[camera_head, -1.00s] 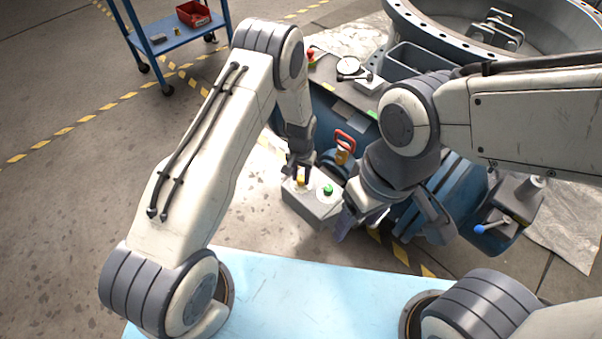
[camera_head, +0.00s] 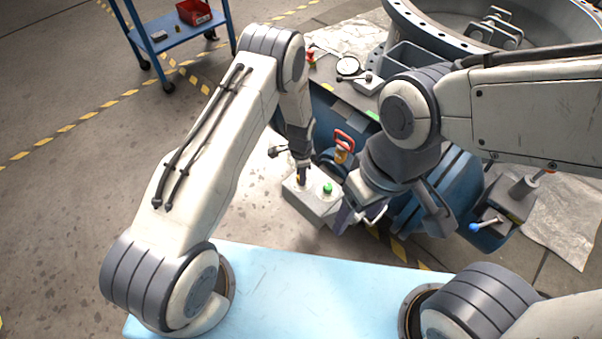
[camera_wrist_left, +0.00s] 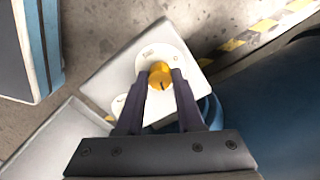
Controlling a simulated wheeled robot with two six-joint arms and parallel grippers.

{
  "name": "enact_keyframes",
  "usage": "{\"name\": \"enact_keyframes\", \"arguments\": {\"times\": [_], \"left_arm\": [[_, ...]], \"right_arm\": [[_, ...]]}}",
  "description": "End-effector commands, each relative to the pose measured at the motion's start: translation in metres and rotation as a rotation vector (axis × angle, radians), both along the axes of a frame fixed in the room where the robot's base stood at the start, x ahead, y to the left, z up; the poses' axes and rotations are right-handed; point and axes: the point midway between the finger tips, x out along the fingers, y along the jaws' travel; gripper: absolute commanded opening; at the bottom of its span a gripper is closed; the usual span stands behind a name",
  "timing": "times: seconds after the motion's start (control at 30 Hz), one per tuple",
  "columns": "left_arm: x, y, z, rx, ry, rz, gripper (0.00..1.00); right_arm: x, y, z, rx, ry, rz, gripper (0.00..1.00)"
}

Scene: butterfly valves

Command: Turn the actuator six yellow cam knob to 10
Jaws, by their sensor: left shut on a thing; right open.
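The yellow knob (camera_wrist_left: 160,75) sits on a round white dial plate (camera_wrist_left: 178,59) on a grey control box (camera_head: 318,206). My left gripper (camera_head: 302,180) is shut on the knob, one fingertip on each side, as the left wrist view (camera_wrist_left: 162,80) shows. A small dark mark shows on the knob's near side; the dial numbers are too small to read. In the head view the gripper mostly hides the knob. A green button (camera_head: 328,188) stands beside it on the box. My right gripper (camera_head: 392,226) is open and empty, right of the box.
A red-handled part (camera_head: 343,139) stands close behind the box. Blue valve machinery and a blue-tipped lever (camera_head: 475,226) lie to the right. A large flanged ring (camera_head: 440,40) is at the back. A blue cart (camera_head: 175,38) stands back left; the floor at left is clear.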

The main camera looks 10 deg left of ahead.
Motion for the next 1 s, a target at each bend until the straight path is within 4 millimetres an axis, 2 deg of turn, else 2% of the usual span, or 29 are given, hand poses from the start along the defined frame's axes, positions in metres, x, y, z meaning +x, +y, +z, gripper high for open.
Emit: {"name": "enact_keyframes", "arguments": {"times": [0.4, 1.0], "left_arm": [[-0.0002, 0.0013, 0.0004, 0.001, 0.003, -0.217, 0.0], [-0.0001, 0.0016, 0.0001, 0.0, 0.002, -0.256, 0.0]], "right_arm": [[0.0, 0.0, 0.0045, 0.0, 0.0, 0.0, 0.66], [0.0, 0.0001, 0.0049, 0.0, 0.0, 0.0, 0.66]]}}
